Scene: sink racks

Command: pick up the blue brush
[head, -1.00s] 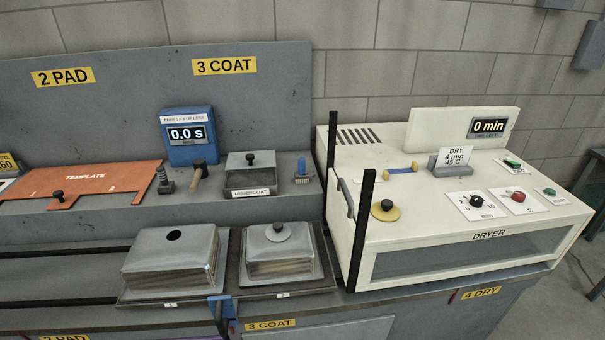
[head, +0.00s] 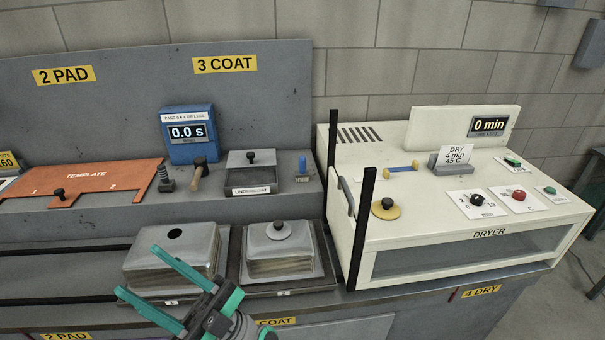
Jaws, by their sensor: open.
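The blue brush (head: 302,167) stands upright on the grey back ledge, its blue handle up and its bristled base down. It is just right of the lidded undercoat box and left of the dryer. My gripper (head: 138,271), with teal fingers, is at the lower middle of the head view, in front of the left metal box. Its fingers are spread apart with nothing seen between them. It is well to the left of and nearer than the brush, apart from it.
Two metal boxes, left (head: 172,252) and right (head: 279,246), stand in front. The dryer (head: 455,200) with black posts (head: 362,230) bounds the right side.

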